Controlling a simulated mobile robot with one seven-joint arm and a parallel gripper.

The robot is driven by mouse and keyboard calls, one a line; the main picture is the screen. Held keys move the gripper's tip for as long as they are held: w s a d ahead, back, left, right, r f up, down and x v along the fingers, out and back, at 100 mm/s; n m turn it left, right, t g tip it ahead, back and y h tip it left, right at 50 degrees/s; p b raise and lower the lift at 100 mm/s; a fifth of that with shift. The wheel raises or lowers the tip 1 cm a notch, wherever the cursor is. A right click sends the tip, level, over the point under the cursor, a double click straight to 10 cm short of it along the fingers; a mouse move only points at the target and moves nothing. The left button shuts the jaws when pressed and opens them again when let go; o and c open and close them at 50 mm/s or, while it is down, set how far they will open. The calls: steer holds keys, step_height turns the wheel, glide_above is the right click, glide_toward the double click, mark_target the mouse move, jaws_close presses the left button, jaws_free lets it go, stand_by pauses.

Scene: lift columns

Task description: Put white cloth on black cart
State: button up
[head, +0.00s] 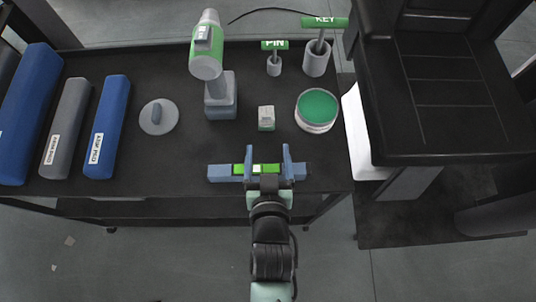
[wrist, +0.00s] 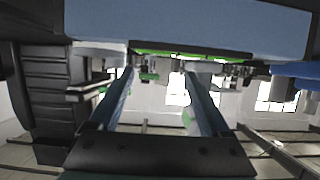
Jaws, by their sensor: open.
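The black cart (head: 150,65) is the dark-topped table on wheels, holding several tools. A white piece (head: 356,130) shows at the cart's right side, against the black cabinet. It is partly hidden, and I cannot tell whether it is the white cloth. No other cloth shows. My gripper (head: 268,152) is open at the cart's front edge. Its fingers reach across a blue bar with a green middle (head: 220,172); I cannot tell whether they touch it. In the wrist view the bar (wrist: 230,25) fills the top, close to the open fingers (wrist: 160,75).
On the cart are a blue roll (head: 107,130), a grey roll (head: 65,130), a grey lidded disc (head: 158,117), a green-grey drill (head: 206,65), a small block (head: 266,118) and a green-topped tin (head: 317,108). The black cabinet (head: 450,100) blocks the right.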

steer(key=shift+s+r, duration=0.3)
steer(key=shift+s, duration=0.25)
steer(key=w+r+t, duration=0.2)
steer(key=w+r, duration=0.2)
steer(key=r, duration=0.6)
steer(key=w+r+t, duration=0.2)
steer(key=w+r, duration=0.2)
steer(key=r, duration=0.6)
steer(key=w+r+t, duration=0.3)
steer(key=w+r, duration=0.2)
steer(key=r, duration=0.5)
steer(key=s+r+t, duration=0.3)
steer(key=s+r, duration=0.2)
steer(key=r, duration=1.1)
steer(key=s+r+t+p, duration=0.1)
steer(key=s+r+t, duration=0.2)
steer(key=r, duration=1.2)
steer(key=shift+s+a+r+t, duration=0.35)
steer(key=shift+s+r+t, duration=0.05)
steer(key=shift+s, duration=0.7)
